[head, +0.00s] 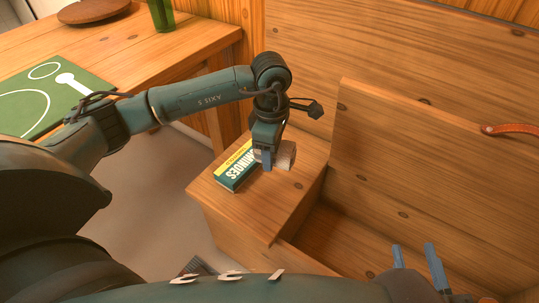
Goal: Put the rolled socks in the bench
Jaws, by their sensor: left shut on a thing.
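The rolled socks (287,154), a small greyish-white roll, are at my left gripper (270,160), over the wooden top at the left end of the bench (290,205). My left gripper is shut on the socks and partly hides them. I cannot tell whether they touch the top. The bench's open compartment (335,240) shows below the lid. My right gripper (414,252) is at the lower right in front of the compartment, its blue fingers apart and empty.
A green and yellow dominoes box (237,168) lies on the bench end beside my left gripper. A wooden table (135,50) at the upper left holds a green mat (45,100), a round board (92,10) and a green glass (161,14).

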